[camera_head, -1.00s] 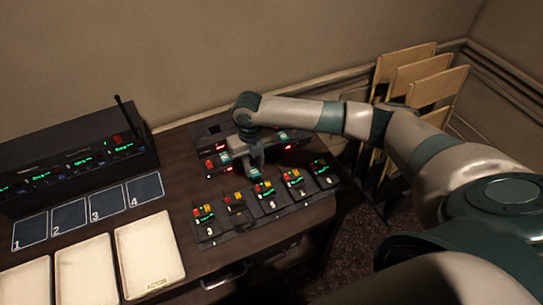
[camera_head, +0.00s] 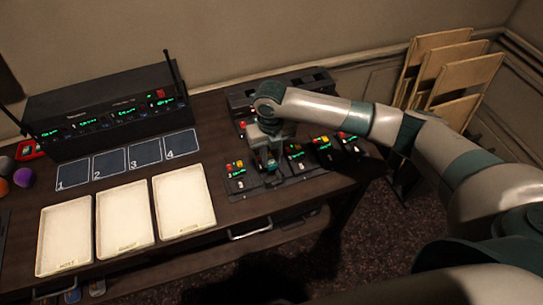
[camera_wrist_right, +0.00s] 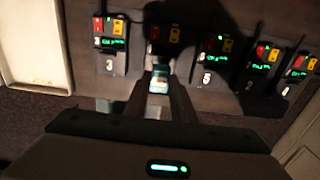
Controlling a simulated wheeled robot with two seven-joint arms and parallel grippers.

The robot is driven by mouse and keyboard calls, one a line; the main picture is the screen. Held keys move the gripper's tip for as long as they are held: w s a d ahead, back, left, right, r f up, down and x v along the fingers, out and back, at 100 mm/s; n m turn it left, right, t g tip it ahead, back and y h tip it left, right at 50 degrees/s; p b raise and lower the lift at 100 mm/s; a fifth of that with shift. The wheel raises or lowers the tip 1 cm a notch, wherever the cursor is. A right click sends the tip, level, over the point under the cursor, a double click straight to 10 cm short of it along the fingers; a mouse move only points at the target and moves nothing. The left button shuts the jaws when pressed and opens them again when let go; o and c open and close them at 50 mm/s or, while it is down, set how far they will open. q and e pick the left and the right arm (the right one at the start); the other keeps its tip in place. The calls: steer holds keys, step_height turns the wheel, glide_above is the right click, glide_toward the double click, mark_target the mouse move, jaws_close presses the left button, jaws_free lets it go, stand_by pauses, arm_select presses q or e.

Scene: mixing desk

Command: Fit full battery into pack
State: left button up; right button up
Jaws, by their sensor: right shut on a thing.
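My right gripper (camera_head: 269,158) is shut on a small battery (camera_wrist_right: 159,80) with a pale teal end; the battery shows between the fingers in the right wrist view. The gripper is over the second pack from the left in the front row. That pack (camera_wrist_right: 165,33) has red and yellow parts and no lit green display in the wrist view. The fingers and battery cover its lower part, so I cannot tell whether the battery touches it. My left gripper is not in view.
Pack 3 (camera_wrist_right: 110,45) and pack 5 (camera_wrist_right: 214,50) flank it closely, both with green displays. A dark charger (camera_head: 302,84) stands behind the row. Numbered squares (camera_head: 145,153), cream trays (camera_head: 184,201) and a black receiver (camera_head: 105,108) lie to the left.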

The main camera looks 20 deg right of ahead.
mark_target(271, 162)
steer(key=shift+a+f+b, duration=0.1)
steer(key=shift+f+b, duration=0.2)
steer(key=shift+f, duration=0.35)
step_height(271, 162, down, 3)
steer(key=b, duration=0.3)
steer(key=shift+f+b, duration=0.15)
steer(key=shift+b, duration=0.15)
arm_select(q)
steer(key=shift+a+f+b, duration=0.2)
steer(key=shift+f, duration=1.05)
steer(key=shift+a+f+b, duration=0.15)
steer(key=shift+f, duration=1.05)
arm_select(e)
steer(key=shift+f, duration=0.85)
arm_select(q)
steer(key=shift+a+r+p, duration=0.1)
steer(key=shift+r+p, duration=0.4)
steer(key=shift+p, duration=0.05)
arm_select(e)
steer(key=shift+r, duration=0.1)
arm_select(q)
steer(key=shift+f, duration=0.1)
arm_select(e)
steer(key=shift+f, duration=0.55)
steer(key=o, duration=1.3)
